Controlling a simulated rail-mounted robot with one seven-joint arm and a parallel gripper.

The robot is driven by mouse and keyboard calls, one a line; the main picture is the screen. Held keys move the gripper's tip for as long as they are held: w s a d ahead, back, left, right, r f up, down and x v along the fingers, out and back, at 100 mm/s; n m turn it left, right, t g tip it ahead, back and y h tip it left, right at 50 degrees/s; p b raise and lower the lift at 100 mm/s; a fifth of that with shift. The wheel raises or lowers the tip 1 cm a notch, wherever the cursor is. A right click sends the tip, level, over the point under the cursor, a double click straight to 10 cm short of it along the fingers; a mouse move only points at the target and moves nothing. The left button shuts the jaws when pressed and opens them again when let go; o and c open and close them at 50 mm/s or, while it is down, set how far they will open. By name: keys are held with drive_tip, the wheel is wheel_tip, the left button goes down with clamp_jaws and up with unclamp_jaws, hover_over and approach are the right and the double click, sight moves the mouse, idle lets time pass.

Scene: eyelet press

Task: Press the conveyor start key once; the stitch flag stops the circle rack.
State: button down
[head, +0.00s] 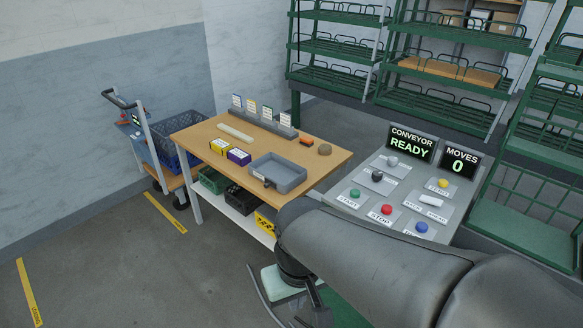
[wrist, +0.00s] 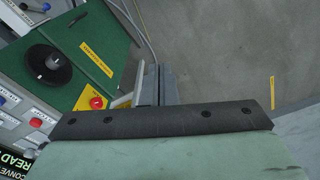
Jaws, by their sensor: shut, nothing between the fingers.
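The conveyor start key is the green button (head: 354,193) labelled START, at the near left of the sloped grey control panel (head: 408,207) in the head view. A red STOP button (head: 386,209) sits to its right. The conveyor display (head: 411,142) reads READY, and the moves display (head: 460,161) reads 0. My gripper (wrist: 155,68) is shut and empty in the wrist view, over the floor and apart from the panel. My arm hides the panel's near right part in the head view. I cannot make out a stitch flag or which rack is the circle rack.
A blue button (head: 421,227) and a yellow button (head: 443,183) are also on the panel. A wooden table (head: 327,156) with a grey tray (head: 280,180) stands left of it. Green racks (head: 440,65) stand behind. A red knob (wrist: 97,103) on yellow shows in the wrist view.

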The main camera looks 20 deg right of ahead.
drive_tip(key=shift+w, duration=0.15)
drive_tip(key=m+g+h+b, duration=0.1)
drive_tip(key=m+h+b, duration=0.7)
drive_tip(key=m, duration=1.9)
hover_over(352, 192)
drive_tip(key=p, duration=0.1)
drive_tip(key=shift+r+h, duration=0.15)
drive_tip(key=shift+h, duration=0.45)
wheel_tip(352, 192, down, 8)
drive_tip(key=b, duration=0.4)
drive_tip(key=shift+f+b, duration=0.45)
drive_tip(key=shift+b, duration=0.1)
